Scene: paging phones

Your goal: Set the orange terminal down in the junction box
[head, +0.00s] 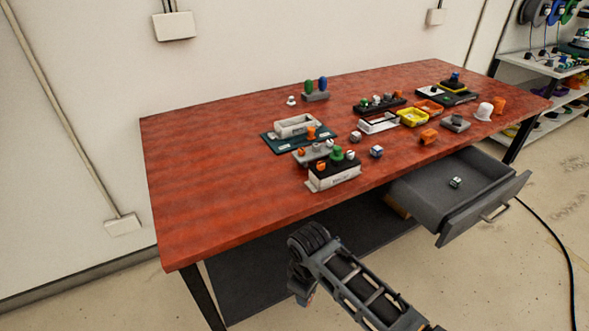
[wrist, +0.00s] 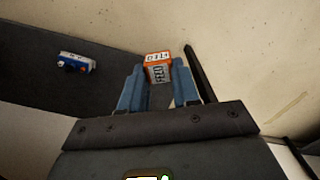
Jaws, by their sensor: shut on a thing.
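The red table (head: 215,185) is bare on its left. An open grey drawer (head: 425,200) juts out at right. A blue-and-white item (wrist: 75,63) lies on a dark surface.

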